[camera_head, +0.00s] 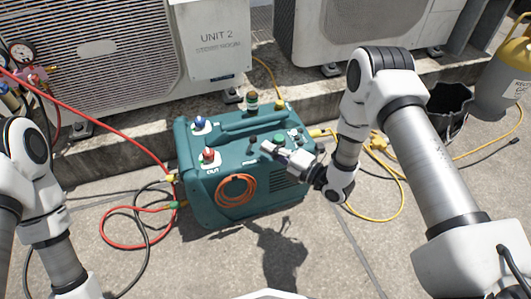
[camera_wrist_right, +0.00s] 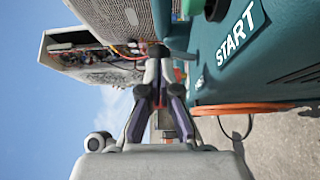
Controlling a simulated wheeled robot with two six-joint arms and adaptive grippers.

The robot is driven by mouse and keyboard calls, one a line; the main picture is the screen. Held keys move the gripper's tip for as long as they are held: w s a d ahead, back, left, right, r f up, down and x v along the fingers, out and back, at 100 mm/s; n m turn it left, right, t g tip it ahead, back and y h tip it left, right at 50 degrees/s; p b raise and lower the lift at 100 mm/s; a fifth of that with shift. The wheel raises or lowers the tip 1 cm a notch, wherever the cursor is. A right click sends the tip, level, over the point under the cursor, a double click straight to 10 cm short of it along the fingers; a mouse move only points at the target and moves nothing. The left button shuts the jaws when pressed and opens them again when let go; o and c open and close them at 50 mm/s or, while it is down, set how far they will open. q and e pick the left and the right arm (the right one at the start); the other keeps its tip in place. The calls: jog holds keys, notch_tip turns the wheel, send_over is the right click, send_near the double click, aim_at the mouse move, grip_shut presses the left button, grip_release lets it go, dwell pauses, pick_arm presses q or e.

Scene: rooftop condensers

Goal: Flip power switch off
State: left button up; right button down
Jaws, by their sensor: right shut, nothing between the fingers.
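My right gripper (camera_head: 268,147) reaches in from the right over the machine's panel. It is shut and empty, its fingertips close to the panel beside a small dark part (camera_head: 252,140). I cannot tell whether they touch. The power switch is not clearly made out; the gripper may cover it. In the right wrist view the shut fingers (camera_wrist_right: 157,75) point beside the teal case (camera_wrist_right: 245,75) with its START label (camera_wrist_right: 240,32). My left arm is at the left; its gripper is out of view.
A blue knob (camera_head: 199,123) and a red knob (camera_head: 208,154) stand on the machine's left side. An orange coiled cord (camera_head: 236,190) hangs on its front. Red and yellow hoses lie on the floor. Condenser units and a black bucket (camera_head: 449,108) stand behind.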

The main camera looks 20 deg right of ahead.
jog(key=shift+w+a, duration=0.45)
jog(key=shift+w, duration=0.15)
pick_arm(q)
jog(key=shift+f, duration=0.45)
jog(key=shift+r, duration=0.1)
pick_arm(e)
jog(key=shift+r, duration=0.1)
pick_arm(q)
jog(key=shift+r+p, duration=0.55)
pick_arm(e)
jog(key=shift+a+r+n, duration=0.1)
jog(key=shift+r+n, duration=0.05)
jog(key=shift+n, duration=0.15)
pick_arm(q)
jog(key=shift+r, duration=0.25)
pick_arm(e)
jog(key=shift+a, duration=0.1)
